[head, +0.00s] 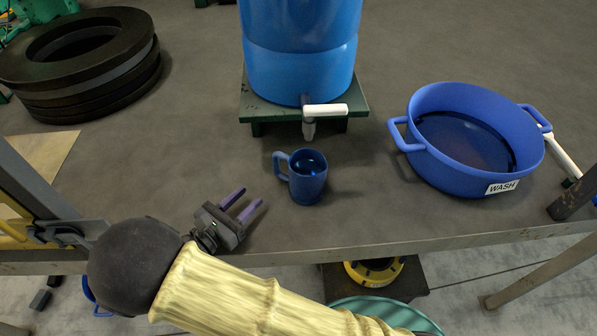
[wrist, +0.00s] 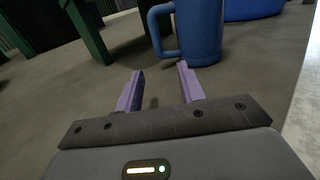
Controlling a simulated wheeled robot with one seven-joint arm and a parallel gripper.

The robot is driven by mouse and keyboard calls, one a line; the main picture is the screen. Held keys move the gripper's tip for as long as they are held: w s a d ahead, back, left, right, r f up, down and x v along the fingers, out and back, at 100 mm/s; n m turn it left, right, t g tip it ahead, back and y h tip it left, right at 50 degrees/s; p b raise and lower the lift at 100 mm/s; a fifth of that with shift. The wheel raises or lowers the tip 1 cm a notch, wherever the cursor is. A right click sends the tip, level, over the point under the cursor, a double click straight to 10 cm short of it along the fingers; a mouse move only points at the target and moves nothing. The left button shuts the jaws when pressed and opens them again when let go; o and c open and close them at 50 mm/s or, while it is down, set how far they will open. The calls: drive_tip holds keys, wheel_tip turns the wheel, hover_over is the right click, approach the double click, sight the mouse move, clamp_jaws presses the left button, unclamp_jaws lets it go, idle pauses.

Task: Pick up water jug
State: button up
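The water jug is a blue mug-shaped vessel (head: 307,183) with a handle on its left side and dark liquid inside. It stands upright on the grey table below the tap of a blue barrel. In the wrist view the jug (wrist: 203,32) is ahead of my fingers, upper right of centre, with its handle toward the left. My gripper (head: 243,202) is left of the jug and a little nearer the table's front edge. Its two purple fingers are apart, with nothing between them. The fingers (wrist: 160,78) point toward the jug's handle and do not appear to touch it.
The blue barrel (head: 300,60) with a white tap (head: 325,110) sits on a green stand (head: 258,116) behind the jug. A blue basin labelled WASH (head: 440,165) is to the right. Stacked black rings (head: 90,100) lie at left. The table's front edge (head: 400,238) is close.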

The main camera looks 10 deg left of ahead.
sight(277, 170)
drive_tip(key=p+x, duration=0.2)
drive_tip(key=x, duration=0.4)
drive_tip(key=shift+r, duration=0.2)
drive_tip(key=shift+w+d+f, duration=0.15)
drive_tip(key=shift+w+d, duration=0.05)
drive_tip(key=shift+w, duration=0.35)
drive_tip(key=shift+w+d+r+p, duration=0.2)
drive_tip(key=shift+w+r+p, duration=0.15)
drive_tip(key=shift+p, duration=0.25)
drive_tip(key=p+x, duration=0.2)
drive_tip(key=x, duration=0.2)
drive_tip(key=shift+w+d+r+p, duration=0.1)
drive_tip(key=shift+w+r+p, duration=0.1)
drive_tip(key=shift+p, duration=0.1)
drive_tip(key=shift+w+f, duration=0.1)
drive_tip(key=shift+f, duration=0.05)
drive_tip(key=shift+s, duration=0.25)
drive_tip(key=shift+w, duration=0.1)
drive_tip(key=shift+c, duration=0.2)
clamp_jaws()
